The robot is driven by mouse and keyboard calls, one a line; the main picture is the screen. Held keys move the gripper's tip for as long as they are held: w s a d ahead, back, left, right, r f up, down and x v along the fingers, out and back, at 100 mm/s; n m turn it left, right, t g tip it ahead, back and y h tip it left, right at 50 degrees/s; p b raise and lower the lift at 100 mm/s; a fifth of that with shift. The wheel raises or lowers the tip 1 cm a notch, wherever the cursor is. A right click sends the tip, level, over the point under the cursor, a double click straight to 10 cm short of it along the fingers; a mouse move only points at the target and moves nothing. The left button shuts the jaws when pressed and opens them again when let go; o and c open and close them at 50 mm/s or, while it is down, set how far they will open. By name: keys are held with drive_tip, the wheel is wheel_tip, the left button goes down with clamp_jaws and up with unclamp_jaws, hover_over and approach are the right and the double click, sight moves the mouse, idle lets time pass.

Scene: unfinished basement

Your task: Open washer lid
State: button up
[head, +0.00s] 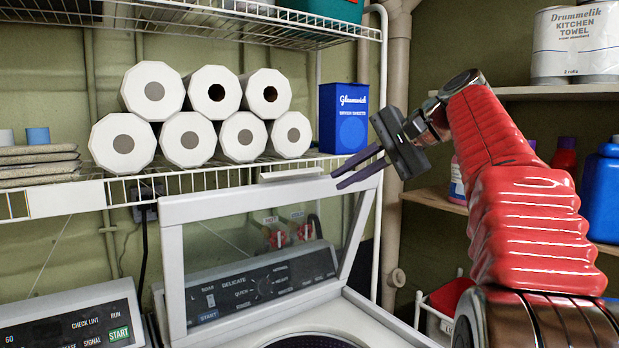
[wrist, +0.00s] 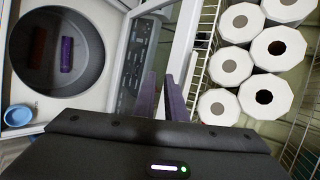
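The washer lid (head: 265,245), a white frame with a clear window, stands raised and tilted back above the washer (head: 375,325). In the wrist view the lid's white frame (wrist: 185,35) runs up from my fingers. The open drum (wrist: 58,85) is at left there, with a purple and a reddish-brown item inside. My gripper (head: 346,178) is at the lid's top right edge; its two dark fingers are parted. They also show in the wrist view (wrist: 160,95), with the pale lid edge seen between them. I cannot tell whether they touch it.
A wire shelf (head: 230,175) with stacked paper rolls (head: 190,115) and a blue box (head: 343,118) is behind the lid. Another machine's control panel (head: 75,320) is at left. Wooden shelves with bottles (head: 604,190) stand at right. A blue cup (wrist: 17,116) sits near the drum.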

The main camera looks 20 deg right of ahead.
drive_tip(key=s+a+f+n+g+h, duration=0.1)
drive_tip(key=s+a+f+n+h, duration=0.1)
drive_tip(key=s+a+f, duration=0.4)
drive_tip(key=s+a+f+n+g+h, duration=0.1)
drive_tip(key=s+a+f+n+g, duration=0.15)
drive_tip(key=a+f, duration=0.65)
drive_tip(key=s+a+f+n+h, duration=0.1)
drive_tip(key=s+f+n, duration=0.3)
drive_tip(key=s+f, duration=0.3)
drive_tip(key=s+a+f+n+h, duration=0.1)
drive_tip(key=s+f+n, duration=0.3)
drive_tip(key=s+f, duration=0.4)
wheel_tip(320, 180, down, 6)
drive_tip(key=shift+s+a+f+h, duration=0.25)
drive_tip(key=shift+a+h, duration=0.1)
drive_tip(key=shift+h, duration=0.45)
